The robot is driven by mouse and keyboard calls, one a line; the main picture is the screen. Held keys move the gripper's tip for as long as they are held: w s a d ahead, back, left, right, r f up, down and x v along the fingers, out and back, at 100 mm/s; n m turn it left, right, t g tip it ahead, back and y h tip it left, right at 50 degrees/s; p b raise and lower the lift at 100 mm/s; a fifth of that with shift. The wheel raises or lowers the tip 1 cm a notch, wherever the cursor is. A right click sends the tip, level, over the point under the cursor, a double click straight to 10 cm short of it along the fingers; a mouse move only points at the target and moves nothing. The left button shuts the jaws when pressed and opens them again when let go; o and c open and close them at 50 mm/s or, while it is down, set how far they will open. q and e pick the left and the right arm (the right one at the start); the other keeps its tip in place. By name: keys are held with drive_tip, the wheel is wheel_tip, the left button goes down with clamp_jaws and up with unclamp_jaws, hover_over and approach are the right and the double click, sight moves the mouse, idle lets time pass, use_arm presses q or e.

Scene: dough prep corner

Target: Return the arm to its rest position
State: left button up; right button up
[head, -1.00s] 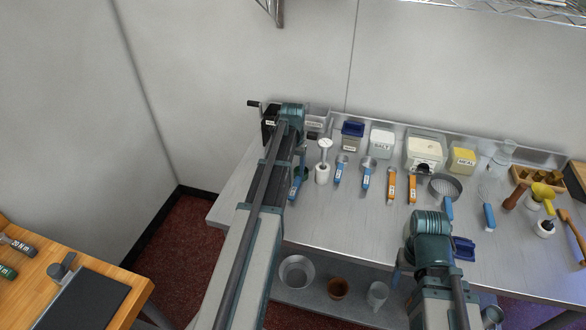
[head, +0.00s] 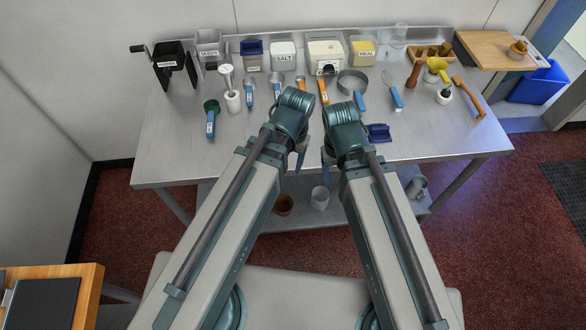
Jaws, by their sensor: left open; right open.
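My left arm comes in from the lower left and ends over the front of the steel table (head: 165,165). My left gripper (head: 301,160) points down at the table's front edge, mostly hidden behind its own wrist, and is open with nothing seen in it. My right arm comes in from the lower right, and the two wrists are close side by side. My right gripper (head: 327,160) also points down, is open, and is largely hidden by its wrist. No object is seen held by either gripper.
On the table stand a black grinder (head: 172,60), a green-and-blue scoop (head: 210,115), a salt tub (head: 284,56), a meal tub (head: 363,52), a sieve (head: 352,82) and a dark blue item (head: 378,132) near my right wrist. The table's left front is clear.

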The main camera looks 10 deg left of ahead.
use_arm(q)
drive_tip(key=s+d, duration=0.1)
drive_tip(key=s, duration=0.1)
drive_tip(key=shift+s+d+m, duration=0.3)
drive_tip(key=shift+s+d, duration=0.05)
drive_tip(key=shift+s, duration=0.05)
wheel_tip(320, 180, down, 6)
drive_tip(key=b, duration=0.5)
drive_tip(key=shift+r+b, duration=0.2)
drive_tip(key=shift+b, duration=0.1)
use_arm(e)
wheel_tip(320, 180, down, 6)
drive_tip(key=shift+r, duration=0.2)
